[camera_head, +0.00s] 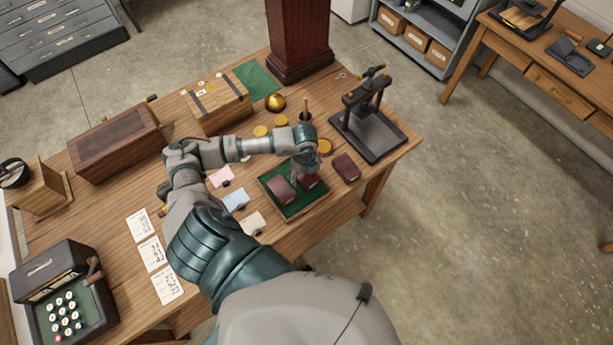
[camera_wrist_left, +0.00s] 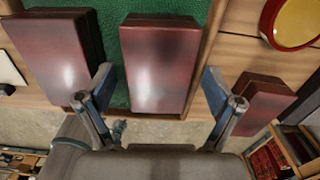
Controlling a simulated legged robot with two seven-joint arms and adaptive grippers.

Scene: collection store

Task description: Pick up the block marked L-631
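Three dark red blocks show, and no marking can be read on any of them. Two lie in a green-lined wooden tray (camera_head: 294,211): a left block (camera_head: 281,190) and a right block (camera_head: 310,181), partly hidden by my gripper. The third block (camera_head: 346,167) lies on the table right of the tray. My left gripper (camera_head: 304,166) is over the tray. In the left wrist view my left gripper (camera_wrist_left: 158,82) is open, one finger each side of the middle block (camera_wrist_left: 159,50), apart from it. The left block (camera_wrist_left: 58,55) and outside block (camera_wrist_left: 262,101) flank it. My right gripper is not in view.
A black press (camera_head: 370,130) stands right of the blocks. Yellow round tins (camera_head: 324,146) and a tool in a dark holder (camera_head: 305,116) are close behind the gripper. Pale cards (camera_head: 236,200) lie left of the tray. A wooden column (camera_head: 298,40) rises at the back.

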